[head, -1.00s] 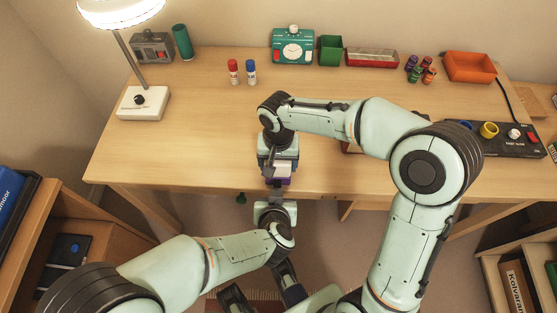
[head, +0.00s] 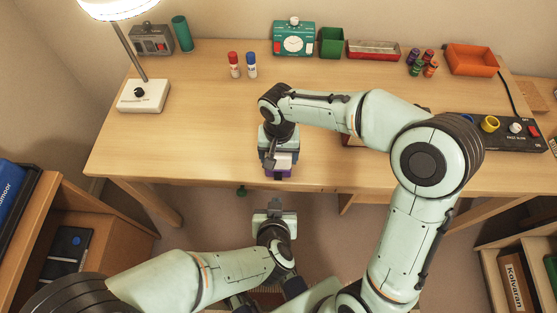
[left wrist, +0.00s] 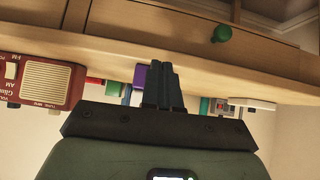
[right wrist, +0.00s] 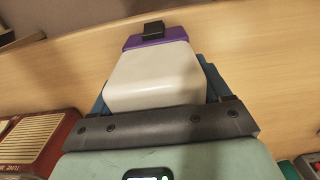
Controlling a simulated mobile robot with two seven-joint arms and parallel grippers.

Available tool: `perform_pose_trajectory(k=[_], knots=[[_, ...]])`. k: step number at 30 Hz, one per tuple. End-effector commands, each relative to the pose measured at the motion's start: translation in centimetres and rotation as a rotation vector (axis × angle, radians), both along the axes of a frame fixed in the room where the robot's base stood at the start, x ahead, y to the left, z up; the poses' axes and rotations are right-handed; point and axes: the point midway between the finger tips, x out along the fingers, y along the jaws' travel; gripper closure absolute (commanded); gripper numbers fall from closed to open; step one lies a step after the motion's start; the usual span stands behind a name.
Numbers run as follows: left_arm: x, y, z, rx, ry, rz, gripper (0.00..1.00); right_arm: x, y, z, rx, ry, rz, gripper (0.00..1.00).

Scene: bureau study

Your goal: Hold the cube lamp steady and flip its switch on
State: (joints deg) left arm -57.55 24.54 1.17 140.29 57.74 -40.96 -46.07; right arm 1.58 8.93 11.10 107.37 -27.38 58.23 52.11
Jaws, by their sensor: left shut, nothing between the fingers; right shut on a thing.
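The cube lamp has a white body (right wrist: 155,78), a purple base and a black switch (right wrist: 153,29) on the base's outer face. It is at the desk's front edge in the head view (head: 284,161). My right gripper (head: 280,150) is shut on its body, a finger on each side in the right wrist view. My left gripper (head: 274,206) is shut and empty, apart from the lamp, in front of the desk edge. In the left wrist view its closed fingertips (left wrist: 161,72) show beside the purple base (left wrist: 140,77). I cannot tell whether the lamp is lit.
A red radio (left wrist: 38,80) stands beside the lamp, mostly behind my right arm in the head view. A green drawer knob (head: 241,190) is below the desk edge. A desk lamp (head: 143,95), markers and boxes stand farther back. The left-middle desktop is clear.

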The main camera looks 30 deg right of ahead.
Motion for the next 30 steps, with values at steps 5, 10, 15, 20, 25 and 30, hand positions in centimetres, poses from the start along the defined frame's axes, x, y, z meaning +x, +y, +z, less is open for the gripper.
perform_pose_trajectory(k=[5, 10, 15, 20, 25, 30], knots=[[-0.6, 0.3, 1.3, -0.154, 0.088, 0.166, 1.0, 0.0, 0.0, 0.0, 0.0, -0.001, 0.0, 0.63], [-1.9, 1.1, 3.2, -0.423, 0.25, 0.46, 1.0, 0.0, 0.0, 0.0, 0.0, -0.001, 0.0, 0.63], [-3.2, 1.9, 4.9, -0.684, 0.413, 0.746, 1.0, 0.0, 0.0, 0.0, 0.0, -0.001, 0.0, 0.63], [-4.1, 2.4, 5.8, -0.858, 0.525, 0.94, 1.0, 0.0, 0.0, 0.0, 0.0, -0.001, 0.0, 0.63], [-4.6, 2.7, 6.2, -0.946, 0.583, 1.04, 1.0, 0.0, 0.0, 0.0, 0.0, -0.001, 0.0, 0.63], [-4.7, 2.8, 6.2, -0.961, 0.592, 1.058, 1.0, 0.0, 0.0, 0.0, 0.0, -0.001, 0.0, 0.63]])
